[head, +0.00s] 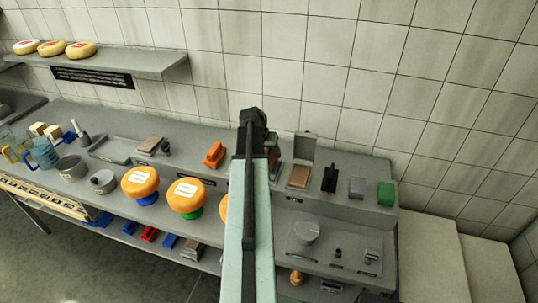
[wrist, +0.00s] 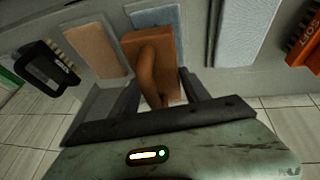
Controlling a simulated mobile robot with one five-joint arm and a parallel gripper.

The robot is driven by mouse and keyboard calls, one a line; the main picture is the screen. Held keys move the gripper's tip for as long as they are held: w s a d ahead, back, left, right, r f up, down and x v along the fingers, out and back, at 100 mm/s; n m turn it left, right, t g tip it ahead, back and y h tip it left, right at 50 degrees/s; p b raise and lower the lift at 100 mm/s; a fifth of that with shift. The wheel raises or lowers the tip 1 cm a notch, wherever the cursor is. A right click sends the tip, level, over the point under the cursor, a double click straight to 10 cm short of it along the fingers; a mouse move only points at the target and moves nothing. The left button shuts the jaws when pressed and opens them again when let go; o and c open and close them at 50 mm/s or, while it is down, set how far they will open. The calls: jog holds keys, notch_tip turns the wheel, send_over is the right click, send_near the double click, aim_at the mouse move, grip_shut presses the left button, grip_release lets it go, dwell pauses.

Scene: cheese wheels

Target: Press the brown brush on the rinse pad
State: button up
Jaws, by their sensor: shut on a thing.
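The brown brush (wrist: 168,68), a block with a curved handle, is between the fingers of my gripper (wrist: 158,90) in the wrist view. The gripper is shut on its handle. A pale blue pad (wrist: 158,17) shows just beyond the brush and is partly covered by it; it looks like the rinse pad, but I read no label. I cannot tell whether the brush touches it. In the head view my arm hides most of the brush and pad, and the gripper (head: 254,124) is over the counter's back part.
A tan pad (wrist: 96,50) and a black brush (wrist: 46,70) are on one side in the wrist view. A grey pad (wrist: 247,30) and an orange brush (wrist: 304,45) are on the other. Orange cheese wheels (head: 187,196) stand along the counter's front.

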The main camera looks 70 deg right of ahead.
jog(key=shift+r+p, duration=1.85)
jog(key=shift+r, duration=0.35)
jog(key=shift+f, duration=0.1)
dwell(4.1)
